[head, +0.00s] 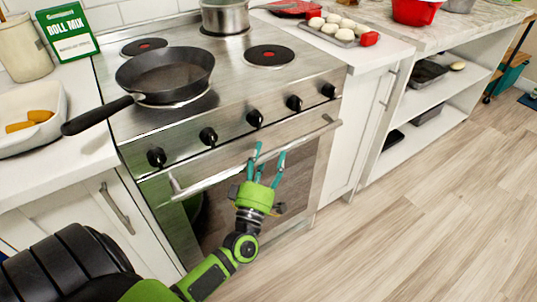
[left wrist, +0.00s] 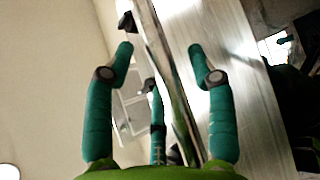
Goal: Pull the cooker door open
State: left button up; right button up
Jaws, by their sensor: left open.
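The cooker (head: 190,115) stands in the middle of the head view. Its door (head: 305,170) has a dark window and looks shut. A long metal handle (head: 212,172) runs across the top of the door. My left gripper (head: 268,152) is in front of the door at the handle, right of its middle, with its teal fingers spread. In the left wrist view the left gripper (left wrist: 160,48) is open, and a metal bar that looks like the handle (left wrist: 168,70) passes between its fingers. I cannot tell whether they touch it. My right gripper is not in view.
A black pan (head: 165,72) sits on the hob with its handle over the left counter. A pot (head: 225,17) stands behind. Black knobs (head: 255,118) line the cooker front above the handle. White cabinets (head: 350,130) flank it. The wooden floor (head: 440,210) at right is clear.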

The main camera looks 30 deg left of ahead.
pick_arm(q)
jog(key=shift+w+r, duration=0.1)
jog(key=shift+w, duration=0.2)
grip_shut()
